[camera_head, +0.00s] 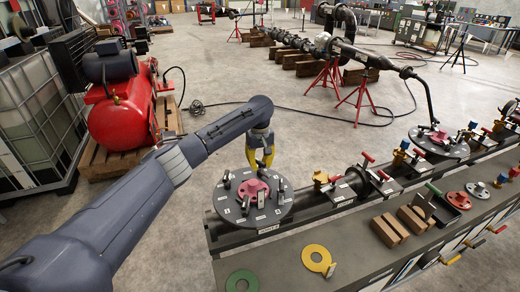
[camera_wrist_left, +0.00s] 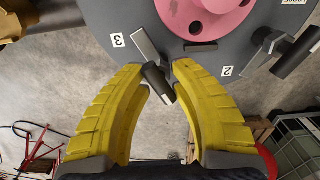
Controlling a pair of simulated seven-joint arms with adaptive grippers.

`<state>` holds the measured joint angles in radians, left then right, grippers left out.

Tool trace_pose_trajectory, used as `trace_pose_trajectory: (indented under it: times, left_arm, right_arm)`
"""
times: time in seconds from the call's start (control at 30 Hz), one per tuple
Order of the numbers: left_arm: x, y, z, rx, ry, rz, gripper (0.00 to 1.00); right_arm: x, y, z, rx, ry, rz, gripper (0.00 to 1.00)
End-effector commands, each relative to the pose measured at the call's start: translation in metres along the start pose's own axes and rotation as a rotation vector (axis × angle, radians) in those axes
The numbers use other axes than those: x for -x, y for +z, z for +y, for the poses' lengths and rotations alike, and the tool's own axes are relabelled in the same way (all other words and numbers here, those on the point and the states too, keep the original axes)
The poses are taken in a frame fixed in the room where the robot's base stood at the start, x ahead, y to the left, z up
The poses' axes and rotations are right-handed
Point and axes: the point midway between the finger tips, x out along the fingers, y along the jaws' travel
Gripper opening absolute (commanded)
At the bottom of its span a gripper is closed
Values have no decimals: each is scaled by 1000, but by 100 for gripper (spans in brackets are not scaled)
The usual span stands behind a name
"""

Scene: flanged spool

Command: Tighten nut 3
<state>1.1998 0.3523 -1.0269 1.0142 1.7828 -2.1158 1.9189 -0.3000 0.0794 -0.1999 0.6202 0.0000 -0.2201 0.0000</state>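A round grey plate (camera_head: 285,206) with a pink flange (camera_head: 250,188) at its centre stands at the left end of the bench. Several nuts with bar handles sit around the flange. In the left wrist view, the nut beside label 3 (camera_wrist_left: 117,40) has a light grey bar (camera_wrist_left: 146,45) and a dark cylindrical end (camera_wrist_left: 158,82). My left gripper (camera_wrist_left: 162,76) has its yellow fingers apart, one on each side of that dark end; contact is unclear. In the head view, the left gripper (camera_head: 262,164) points down at the plate's far edge. My right gripper is out of view.
Another nut handle (camera_wrist_left: 298,52) stands near label 2 (camera_wrist_left: 227,71). A red compressor tank (camera_head: 122,122) stands at the left.

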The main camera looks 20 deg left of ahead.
Motion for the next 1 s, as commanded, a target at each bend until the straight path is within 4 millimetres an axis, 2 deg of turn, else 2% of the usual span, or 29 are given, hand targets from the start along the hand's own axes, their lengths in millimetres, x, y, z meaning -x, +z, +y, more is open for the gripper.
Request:
trace_pose_trajectory:
  times: [0.6,0.87,1.0]
  left_arm:
    - [0,0,0,-637,0,0,21]
    - [0,0,0,-810,0,1,21]
    - [0,0,0,-741,-1,1,21]
  right_arm:
    - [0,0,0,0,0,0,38]
    - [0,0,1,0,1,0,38]
    - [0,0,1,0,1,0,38]
